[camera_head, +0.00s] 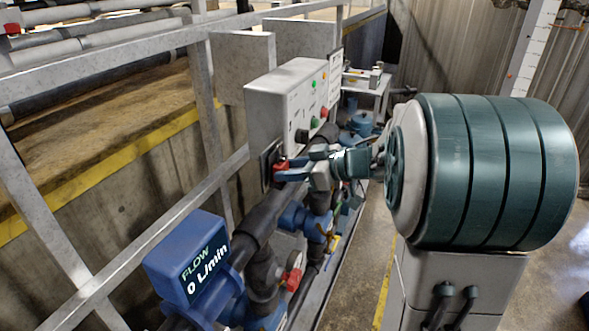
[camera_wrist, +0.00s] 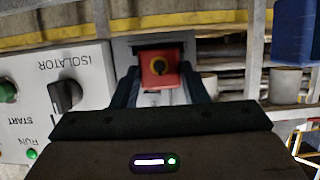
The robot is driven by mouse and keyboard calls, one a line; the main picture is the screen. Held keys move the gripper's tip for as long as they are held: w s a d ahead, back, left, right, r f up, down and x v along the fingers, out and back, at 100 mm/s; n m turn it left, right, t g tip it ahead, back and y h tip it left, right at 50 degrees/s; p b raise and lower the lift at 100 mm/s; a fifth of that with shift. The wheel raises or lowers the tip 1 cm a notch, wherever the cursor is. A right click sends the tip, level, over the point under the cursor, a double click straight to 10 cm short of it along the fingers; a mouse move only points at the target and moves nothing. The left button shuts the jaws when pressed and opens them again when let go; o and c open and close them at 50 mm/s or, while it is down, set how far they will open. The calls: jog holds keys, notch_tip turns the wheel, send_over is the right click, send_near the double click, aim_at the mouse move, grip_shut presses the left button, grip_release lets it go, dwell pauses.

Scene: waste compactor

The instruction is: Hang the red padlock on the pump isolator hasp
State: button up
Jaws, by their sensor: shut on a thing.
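The red padlock (camera_wrist: 158,62) sits between the two dark fingers of my gripper (camera_wrist: 161,76) in the wrist view, its dark keyhole facing the camera. My gripper is shut on it. In the head view the padlock (camera_head: 281,165) shows as a small red patch at the tip of my gripper (camera_head: 287,171), beside the lower corner of the grey control box (camera_head: 288,100). A grey plate (camera_wrist: 122,48) lies behind the padlock in the wrist view. The isolator knob (camera_wrist: 66,95) is left of it on the box face. The shackle is hidden; I cannot tell whether it passes through the hasp.
Blue flow meter (camera_head: 188,258) reading 0 L/min stands at the lower left on dark pipework. Grey railing (camera_head: 150,245) runs diagonally along the left. Pipes and valves (camera_head: 293,270) lie below my gripper. The floor right of the pipework shows some free room.

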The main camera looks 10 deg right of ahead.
jog(key=shift+f, duration=0.2)
dwell(0.5)
jog(key=o, duration=1)
jog(key=shift+c, duration=0.6)
jog(key=shift+d, duration=0.1)
jog(key=v, duration=0.7)
